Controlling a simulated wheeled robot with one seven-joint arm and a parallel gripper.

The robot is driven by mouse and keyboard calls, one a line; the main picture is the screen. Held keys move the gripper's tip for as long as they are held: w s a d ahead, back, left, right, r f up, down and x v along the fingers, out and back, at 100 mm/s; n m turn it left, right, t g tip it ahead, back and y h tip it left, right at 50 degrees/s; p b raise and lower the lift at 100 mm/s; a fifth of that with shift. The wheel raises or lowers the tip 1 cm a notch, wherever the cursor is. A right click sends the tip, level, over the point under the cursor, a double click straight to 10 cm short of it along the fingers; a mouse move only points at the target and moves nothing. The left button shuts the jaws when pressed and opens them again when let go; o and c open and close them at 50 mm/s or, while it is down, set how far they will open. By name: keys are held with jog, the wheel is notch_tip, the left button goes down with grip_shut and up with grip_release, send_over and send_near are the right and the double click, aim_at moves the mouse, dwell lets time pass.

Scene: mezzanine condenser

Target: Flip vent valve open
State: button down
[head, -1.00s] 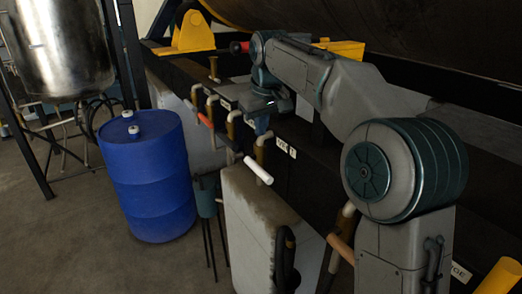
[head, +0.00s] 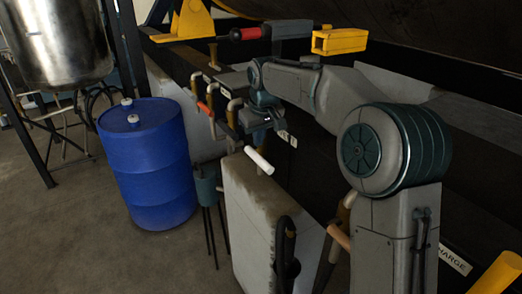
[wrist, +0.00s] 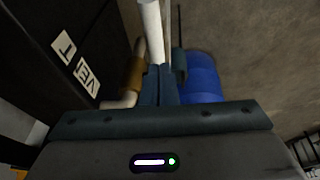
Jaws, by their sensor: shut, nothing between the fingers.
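The vent valve has a white handle (head: 259,160) that sticks out toward the front from a brown pipe beside the "VENT" label (head: 288,139). In the wrist view the white handle (wrist: 152,30) runs up from just past my fingertips, and the label (wrist: 78,62) is to the left. My gripper (wrist: 159,72) is shut and empty, its fingers together at the near end of the handle. I cannot tell whether they touch it. In the head view my gripper (head: 259,135) points down just above the handle and partly hides the valve body.
More pipes with a red handle (head: 205,108) stand to the left. A blue drum (head: 146,165) stands on the floor left of a grey-white box (head: 258,215). A red-tipped lever (head: 246,34) and yellow block (head: 340,41) are above my arm. Open floor lies at left.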

aim_at(261, 158)
jog(key=f, duration=0.5)
jog(key=shift+w+d+f+p, duration=0.1)
jog(key=shift+w+d+p, duration=0.2)
jog(key=shift+w, duration=0.1)
jog(key=shift+d+f, duration=0.1)
